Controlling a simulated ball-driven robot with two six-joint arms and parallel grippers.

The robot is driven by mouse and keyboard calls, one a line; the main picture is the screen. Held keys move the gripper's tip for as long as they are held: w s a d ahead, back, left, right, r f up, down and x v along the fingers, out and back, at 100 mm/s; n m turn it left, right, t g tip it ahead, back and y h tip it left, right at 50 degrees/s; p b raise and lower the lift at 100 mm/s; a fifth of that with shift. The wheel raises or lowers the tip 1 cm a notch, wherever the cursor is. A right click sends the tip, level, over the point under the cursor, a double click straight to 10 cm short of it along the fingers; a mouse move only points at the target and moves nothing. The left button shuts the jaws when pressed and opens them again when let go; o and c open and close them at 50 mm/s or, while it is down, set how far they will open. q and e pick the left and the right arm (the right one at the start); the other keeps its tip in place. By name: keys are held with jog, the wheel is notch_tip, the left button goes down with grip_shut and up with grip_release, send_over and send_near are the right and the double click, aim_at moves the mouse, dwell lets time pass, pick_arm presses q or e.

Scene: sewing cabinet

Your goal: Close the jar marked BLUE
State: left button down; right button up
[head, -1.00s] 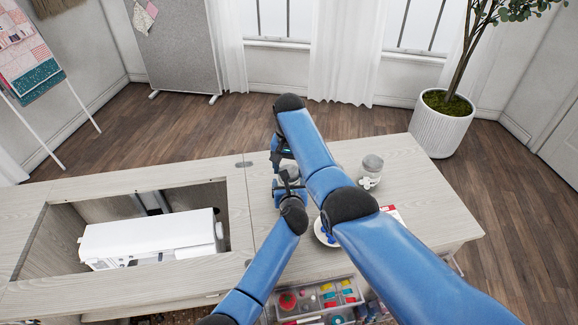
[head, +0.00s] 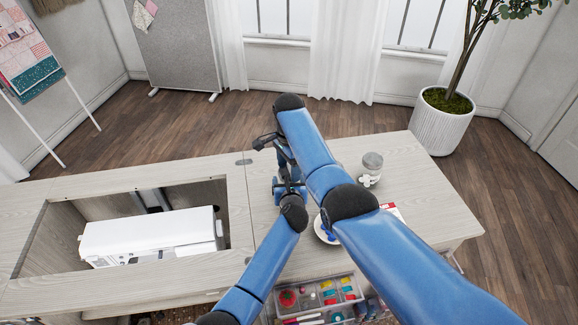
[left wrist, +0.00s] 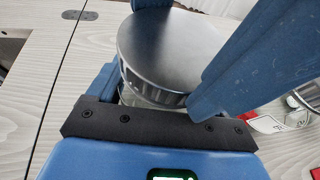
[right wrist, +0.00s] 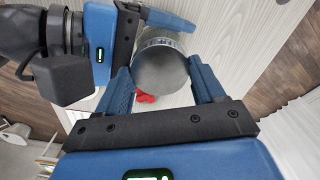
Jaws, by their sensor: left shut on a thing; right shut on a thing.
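A glass jar with a flat silver lid (left wrist: 172,45) stands between the fingers of my left gripper (left wrist: 155,92) in the left wrist view. My left gripper is shut on the jar's glass body, below the lid. In the right wrist view the lid (right wrist: 160,72) sits between the fingers of my right gripper (right wrist: 163,84), which is shut on it. The lid is on the jar's mouth; I cannot tell how tight. In the head view my arms hide this jar, with the left gripper (head: 288,187) below the right gripper (head: 268,143). No BLUE marking is visible.
Another lidded jar (head: 372,162) stands to the right, with small white pieces beside it. A plate (head: 322,234) is partly behind my right arm, near a red and white packet (head: 393,209). A sewing machine (head: 150,238) sits in the cabinet well. A compartment tray (head: 322,300) is in front.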

jog(key=shift+m, duration=0.3)
jog(key=o, duration=1)
jog(key=shift+r, duration=2.3)
jog(key=shift+c, duration=0.4)
